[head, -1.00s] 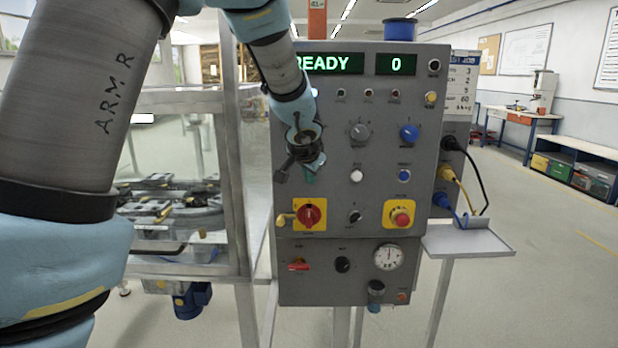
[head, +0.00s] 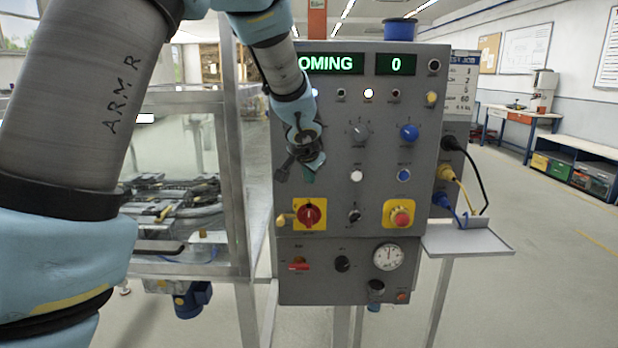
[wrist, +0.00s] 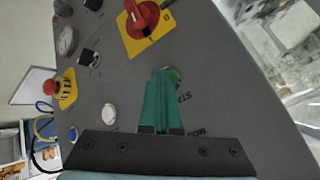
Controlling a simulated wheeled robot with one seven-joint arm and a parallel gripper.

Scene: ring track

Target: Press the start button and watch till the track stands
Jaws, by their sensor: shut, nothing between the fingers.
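The grey control panel (head: 335,225) stands in front of me. Its display (head: 335,64) shows "OMING", the left end hidden by my arm, and the counter (head: 397,64) shows 0. My gripper (wrist: 163,72) is shut and empty, its green fingertips at the green start button (wrist: 176,77), which shows only partly behind them, with the label "STA" beside it. I cannot tell if they touch it.
A red emergency stop (head: 401,217) on a yellow plate and a red rotary switch (head: 309,215) sit low on the panel. A white button (head: 356,175) and a blue button (head: 403,175) are near my gripper. A small shelf (head: 468,240) juts out at the right.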

